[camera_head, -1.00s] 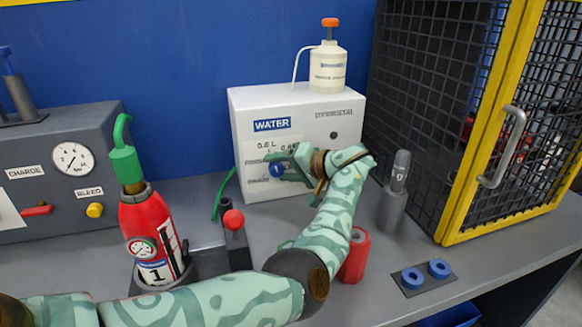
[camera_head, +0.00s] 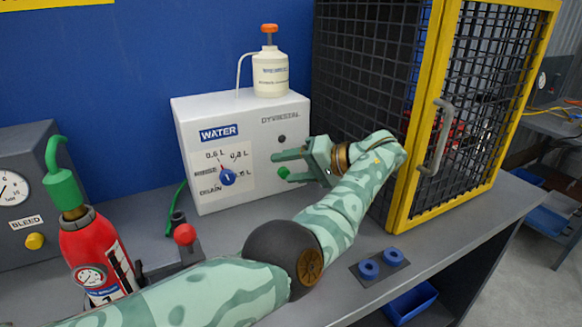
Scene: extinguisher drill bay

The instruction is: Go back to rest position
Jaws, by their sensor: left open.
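My left gripper (camera_head: 281,168) is open and empty. It is in front of the right part of the white WATER box (camera_head: 225,106), with its fingers pointing left. A green button (camera_head: 284,172) on the box shows between the fingers; I cannot tell whether they touch it. The blue knob (camera_head: 227,177) on the dial is clear of the fingers, to their left. My left arm comes in from the bottom left and crosses the bench. My right gripper is not in view.
A red extinguisher (camera_head: 88,250) with a green hose top stands at the left, near a red-ball lever (camera_head: 185,234). A white bottle (camera_head: 270,74) stands on the box. A yellow-framed mesh cabinet (camera_head: 405,180) is close to my wrist. Blue rings (camera_head: 369,268) lie on the bench front.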

